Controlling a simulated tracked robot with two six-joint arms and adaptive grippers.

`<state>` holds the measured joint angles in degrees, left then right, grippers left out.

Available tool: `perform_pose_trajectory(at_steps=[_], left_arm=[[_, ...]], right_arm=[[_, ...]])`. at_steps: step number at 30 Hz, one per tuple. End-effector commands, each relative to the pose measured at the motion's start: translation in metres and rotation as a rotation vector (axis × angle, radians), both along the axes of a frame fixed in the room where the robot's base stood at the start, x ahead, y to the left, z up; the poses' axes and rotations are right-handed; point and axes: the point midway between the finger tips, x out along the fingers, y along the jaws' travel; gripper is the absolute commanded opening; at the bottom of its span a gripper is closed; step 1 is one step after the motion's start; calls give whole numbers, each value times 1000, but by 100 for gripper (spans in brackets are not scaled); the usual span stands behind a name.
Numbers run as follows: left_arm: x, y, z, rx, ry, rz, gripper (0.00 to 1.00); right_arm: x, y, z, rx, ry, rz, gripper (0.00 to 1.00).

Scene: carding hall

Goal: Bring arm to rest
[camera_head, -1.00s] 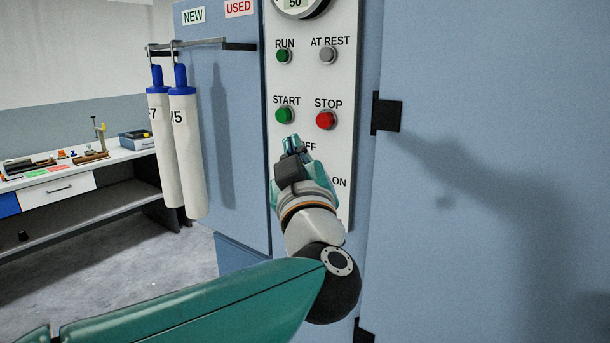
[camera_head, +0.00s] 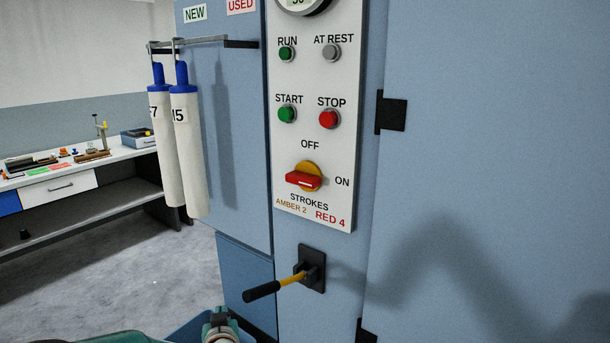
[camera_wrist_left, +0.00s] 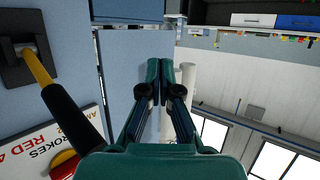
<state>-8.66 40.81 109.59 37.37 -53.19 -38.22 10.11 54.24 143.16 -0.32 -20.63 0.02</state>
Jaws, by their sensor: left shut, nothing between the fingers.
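My left gripper (camera_head: 219,316) shows only in part at the bottom edge of the head view, below and left of the lever. In the left wrist view its fingers (camera_wrist_left: 166,72) are together with nothing between them. The lever (camera_head: 278,284) has a black grip and yellow shaft and sticks out from a black plate; it also shows in the left wrist view (camera_wrist_left: 72,118). The gripper is apart from it. Above are the green START button (camera_head: 287,115), red STOP button (camera_head: 328,119) and red rotary switch (camera_head: 303,181), its handle roughly level. My right gripper is out of view.
The grey AT REST lamp (camera_head: 331,53) and green RUN lamp (camera_head: 286,53) are on the white panel (camera_head: 340,215). White cylinders (camera_head: 187,150) with blue tops hang from a rail at left. A blue bin (camera_head: 187,327) is near my left gripper. A workbench (camera_head: 100,186) stands farther left.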

Motion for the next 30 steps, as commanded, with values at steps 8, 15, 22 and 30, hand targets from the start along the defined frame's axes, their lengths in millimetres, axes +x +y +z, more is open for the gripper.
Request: perform_pose_trajectory(at_steps=[8, 15, 22, 30], left_arm=[[-109, 14, -190, -119, 441, -123, 0], [-256, -27, -279, -343, 831, -254, 0], [-356, -71, -283, -512, 1097, -347, 0], [-367, -73, -282, -587, 1148, -287, 0]], right_arm=[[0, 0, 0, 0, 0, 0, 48], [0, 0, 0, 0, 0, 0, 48], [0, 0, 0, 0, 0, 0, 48], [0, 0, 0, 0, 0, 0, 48]])
